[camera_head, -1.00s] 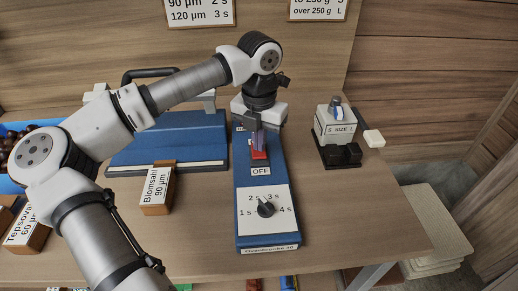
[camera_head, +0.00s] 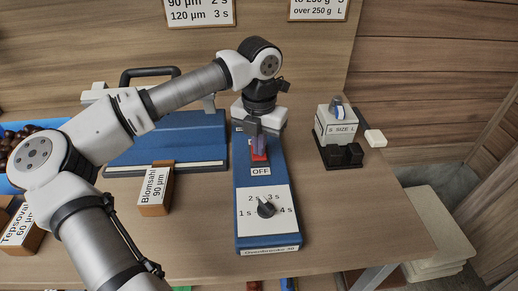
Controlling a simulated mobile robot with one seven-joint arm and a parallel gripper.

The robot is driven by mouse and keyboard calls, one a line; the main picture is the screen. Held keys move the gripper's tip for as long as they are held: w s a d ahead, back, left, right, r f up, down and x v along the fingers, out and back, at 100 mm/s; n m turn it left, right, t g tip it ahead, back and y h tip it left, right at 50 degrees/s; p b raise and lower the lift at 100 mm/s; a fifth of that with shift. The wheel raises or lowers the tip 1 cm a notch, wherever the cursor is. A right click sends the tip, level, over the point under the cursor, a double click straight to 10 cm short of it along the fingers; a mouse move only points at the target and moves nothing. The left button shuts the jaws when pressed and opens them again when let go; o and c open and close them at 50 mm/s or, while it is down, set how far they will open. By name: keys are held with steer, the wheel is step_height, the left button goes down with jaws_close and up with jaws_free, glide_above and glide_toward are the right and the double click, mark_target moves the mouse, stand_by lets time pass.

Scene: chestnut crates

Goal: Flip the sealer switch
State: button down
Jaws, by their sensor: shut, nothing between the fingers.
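The upper label and part of the switch are hidden by my gripper. My gripper (camera_head: 258,147) is shut and empty, pointing down right at the switch; whether it touches the switch I cannot tell. Below it is a black timer knob (camera_head: 266,208) on a white plate marked from 1 s to 4 s.
A blue sealer body (camera_head: 165,140) with a black handle stands left of the box. A Blomsahl 90 µm block (camera_head: 155,190) is in front of it. A size S/L device (camera_head: 337,125) stands at right. The table's right front is clear.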

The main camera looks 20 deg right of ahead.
steer(key=shift+r+p, duration=1.85)
steer(key=shift+r, duration=1.6)
steer(key=shift+f, duration=0.1)
